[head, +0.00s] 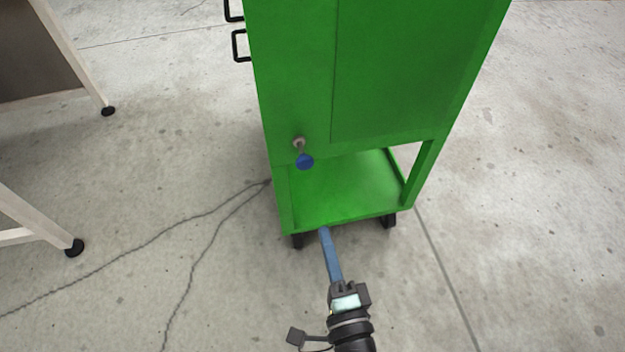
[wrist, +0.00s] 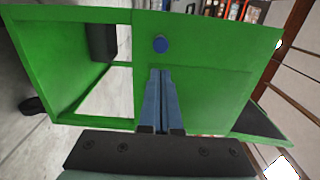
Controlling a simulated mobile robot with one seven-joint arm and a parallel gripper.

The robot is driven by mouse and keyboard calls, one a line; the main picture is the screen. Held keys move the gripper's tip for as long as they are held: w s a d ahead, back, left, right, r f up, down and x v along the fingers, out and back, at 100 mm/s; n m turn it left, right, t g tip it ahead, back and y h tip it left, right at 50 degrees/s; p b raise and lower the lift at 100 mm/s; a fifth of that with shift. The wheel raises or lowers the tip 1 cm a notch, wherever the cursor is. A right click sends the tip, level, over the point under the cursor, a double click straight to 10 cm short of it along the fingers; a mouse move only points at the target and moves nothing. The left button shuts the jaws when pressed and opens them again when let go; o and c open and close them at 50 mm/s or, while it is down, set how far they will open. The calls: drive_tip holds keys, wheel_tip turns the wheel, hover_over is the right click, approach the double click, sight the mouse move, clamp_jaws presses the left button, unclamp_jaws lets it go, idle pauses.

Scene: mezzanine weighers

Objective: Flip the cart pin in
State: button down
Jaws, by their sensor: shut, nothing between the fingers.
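The cart (head: 380,70) is a tall green cabinet with an open lower shelf, and it fills much of the wrist view (wrist: 205,95). The cart pin (head: 305,161) has a blue round knob on a short grey stem, low on the cart's left front, hanging just below its mount. In the wrist view the blue knob (wrist: 160,44) lies just beyond my fingertips. My gripper (head: 323,232) has long blue fingers, shut and empty, pointing at the cart. In the head view the fingertips show below the pin, near the shelf's front edge. I cannot tell whether they touch anything.
Black handles (head: 241,46) stick out from the cart's left side. White table legs with black feet (head: 75,247) stand at the left. The concrete floor (head: 530,200) is clear to the right and in front. Shelving with boxes shows beyond the cart in the wrist view (wrist: 235,10).

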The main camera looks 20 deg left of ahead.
sight(306, 165)
drive_tip(key=shift+a, duration=0.1)
drive_tip(key=b+x, duration=0.1)
drive_tip(key=x, duration=1.3)
drive_tip(key=shift+r, duration=0.1)
drive_tip(key=b+x, duration=0.1)
drive_tip(key=x, duration=0.1)
drive_tip(key=shift+w+a+b, duration=0.2)
drive_tip(key=shift+w+b, duration=0.1)
drive_tip(key=shift+b, duration=0.1)
drive_tip(key=shift+r, duration=0.1)
